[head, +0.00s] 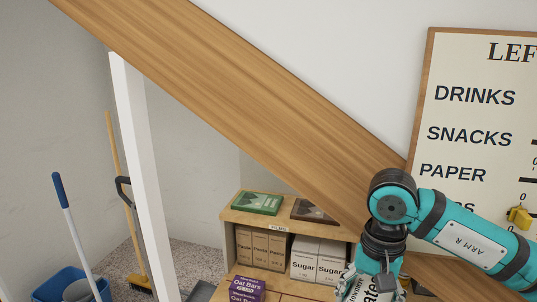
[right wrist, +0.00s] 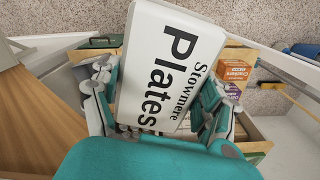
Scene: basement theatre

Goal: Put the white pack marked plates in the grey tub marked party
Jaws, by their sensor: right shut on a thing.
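The white pack marked Plates (right wrist: 170,65) fills the middle of the right wrist view, its black lettering facing the camera. My right gripper (right wrist: 158,100) is shut on it, with a finger on each side. In the head view the gripper (head: 372,284) hangs down at the bottom right, and part of the white pack (head: 370,293) with its lettering shows at the lower edge. No grey tub marked party can be made out in either view. My left gripper is not in view.
A wooden shelf unit (head: 236,217) under the sloping beam (head: 230,80) holds Pasta packs (head: 260,247), Sugar packs (head: 318,262) and an Oat Bars box (head: 247,289). A blue bucket (head: 60,285), a broom (head: 128,205) and a white post (head: 140,170) stand left. A sign board (head: 470,140) hangs right.

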